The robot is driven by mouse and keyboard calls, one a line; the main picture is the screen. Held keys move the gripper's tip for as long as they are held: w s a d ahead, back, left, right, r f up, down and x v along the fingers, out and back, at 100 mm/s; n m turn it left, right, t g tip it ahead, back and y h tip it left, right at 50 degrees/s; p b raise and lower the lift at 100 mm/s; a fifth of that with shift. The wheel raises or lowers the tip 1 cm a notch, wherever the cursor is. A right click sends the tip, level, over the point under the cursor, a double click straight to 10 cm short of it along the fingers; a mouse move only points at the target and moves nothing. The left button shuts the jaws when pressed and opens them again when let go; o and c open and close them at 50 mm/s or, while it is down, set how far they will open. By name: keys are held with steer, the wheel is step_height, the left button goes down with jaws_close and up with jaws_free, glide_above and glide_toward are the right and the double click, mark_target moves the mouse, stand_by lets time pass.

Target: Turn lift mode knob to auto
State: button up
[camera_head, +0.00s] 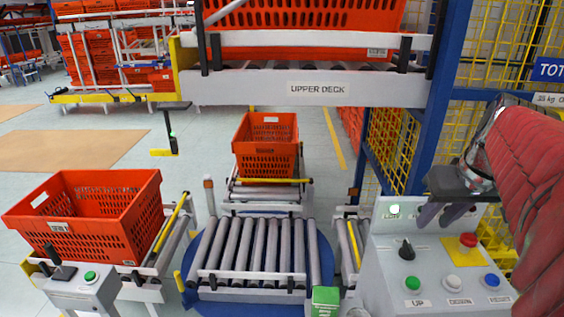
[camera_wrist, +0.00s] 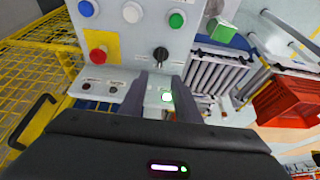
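The black lift mode knob (camera_head: 406,250) sits on the grey control panel (camera_head: 385,285), above the green UP button (camera_head: 410,283). In the wrist view the knob (camera_wrist: 160,54) lies just beyond my fingertips, roughly in line with the gap between them. My gripper (camera_head: 437,220) is in front of the panel's upper part, up and right of the knob in the head view. In the wrist view my gripper (camera_wrist: 159,80) has its two fingers apart with nothing between them, clear of the knob. The knob's label and exact setting are too small to read.
A red mushroom button (camera_head: 468,241) on a yellow plate is right of the knob. White (camera_head: 453,282) and blue (camera_head: 491,281) buttons line the lower panel. The blue post (camera_head: 440,95) and yellow mesh fence stand behind.

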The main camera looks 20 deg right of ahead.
mark_target(409, 246)
steer(key=x, duration=1.3)
steer(key=shift+w+f, duration=0.15)
steer(key=shift+f, duration=0.1)
steer(key=shift+c, duration=0.3)
jaws_close()
